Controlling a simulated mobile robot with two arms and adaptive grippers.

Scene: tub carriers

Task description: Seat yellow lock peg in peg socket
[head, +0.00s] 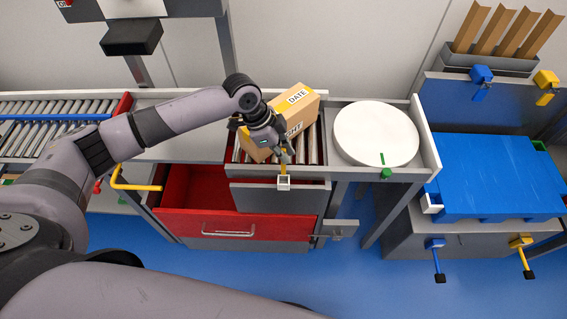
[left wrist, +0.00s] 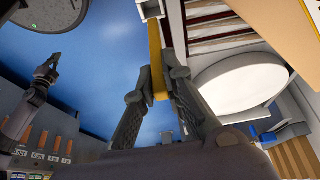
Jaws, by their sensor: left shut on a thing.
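The yellow lock peg (head: 283,167) is a slim bar held in my left gripper (head: 285,152), which is shut on it. In the left wrist view the peg (left wrist: 155,55) lies between the two fingers (left wrist: 160,97) and reaches past them. The peg socket (head: 284,183) is a small white square block on the front of the grey conveyor frame. It also shows at the top of the left wrist view (left wrist: 150,9). The peg's far end meets the socket's outline; I cannot tell whether it is inside. My right gripper (left wrist: 46,72) shows small and dark in the left wrist view.
A white round turntable (head: 376,134) is to the right. A red open drawer (head: 190,224) is below left.

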